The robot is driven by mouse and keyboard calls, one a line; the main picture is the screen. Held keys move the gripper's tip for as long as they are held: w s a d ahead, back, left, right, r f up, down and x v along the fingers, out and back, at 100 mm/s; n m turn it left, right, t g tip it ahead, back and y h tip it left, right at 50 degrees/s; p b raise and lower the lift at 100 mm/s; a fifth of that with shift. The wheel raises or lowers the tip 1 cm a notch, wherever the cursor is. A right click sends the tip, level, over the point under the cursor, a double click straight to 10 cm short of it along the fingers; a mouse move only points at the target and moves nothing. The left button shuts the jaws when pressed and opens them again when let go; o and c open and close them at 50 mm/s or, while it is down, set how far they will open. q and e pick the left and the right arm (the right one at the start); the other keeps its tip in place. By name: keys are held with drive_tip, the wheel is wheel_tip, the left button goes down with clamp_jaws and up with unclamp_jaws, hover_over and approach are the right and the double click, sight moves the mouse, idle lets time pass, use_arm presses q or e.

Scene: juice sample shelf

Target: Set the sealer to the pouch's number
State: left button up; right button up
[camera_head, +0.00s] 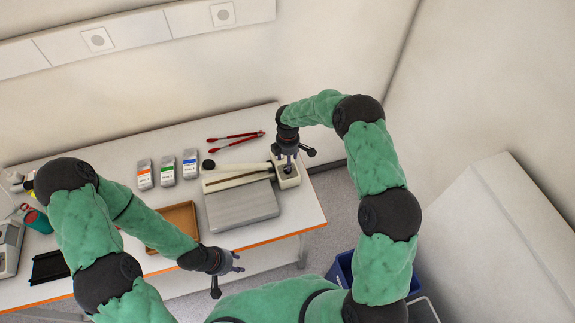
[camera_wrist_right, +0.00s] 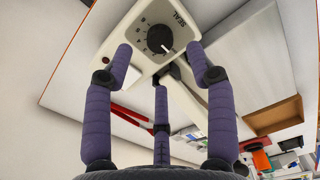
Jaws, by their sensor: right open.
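The sealer (camera_head: 238,180) is a cream bar device on the table, with a long arm. Its control box (camera_head: 290,181) is at its right end. In the right wrist view the box (camera_wrist_right: 195,20) carries the word SEAL and a black dial (camera_wrist_right: 160,39) with a white pointer. Three pouches stand in a row: orange-labelled (camera_head: 144,174), green-labelled (camera_head: 167,171) and blue-labelled (camera_head: 190,163). Their numbers are too small to read. My right gripper (camera_head: 289,165) is open above the dial, its fingers (camera_wrist_right: 160,72) spread around it and apart from it. My left gripper (camera_head: 228,276) is open and empty at the table's front edge.
A grey plate (camera_head: 242,205) lies in front of the sealer. Red tongs (camera_head: 236,141) lie behind it. A brown tray (camera_head: 172,226) is left of the plate. A black rack (camera_head: 49,267) and a teal cup (camera_head: 38,221) are at far left. A blue bin (camera_head: 343,270) stands on the floor.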

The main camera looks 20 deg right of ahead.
wheel_tip(320, 180, down, 6)
drive_tip(key=shift+w+r+p, duration=0.1)
drive_tip(key=shift+p, duration=0.3)
clamp_jaws()
